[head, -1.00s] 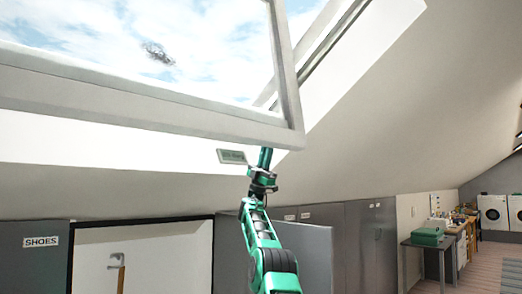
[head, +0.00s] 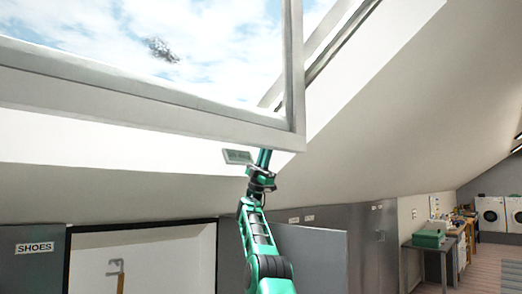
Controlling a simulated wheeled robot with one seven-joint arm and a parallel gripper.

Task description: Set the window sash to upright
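The window sash (head: 160,110) is a large pale frame with glass, tilted open out of the sloped roof. Its lower right corner hangs over the room, apart from the fixed window frame (head: 335,45) behind it. My gripper (head: 264,157) is at the end of my green and black arm, just under the sash's bottom rail near that corner. It appears to touch or nearly touch the rail; I cannot tell which. The fingertips are small and partly hidden by the rail, so their opening does not show.
A small grey label plate (head: 238,157) is beside my gripper on the sloped wall. Below are a grey cabinet marked SHOES (head: 35,247), a white recess with a hook, and grey lockers (head: 372,240). A bench with a green box (head: 429,238) and washing machines stand far right. Floor there is open.

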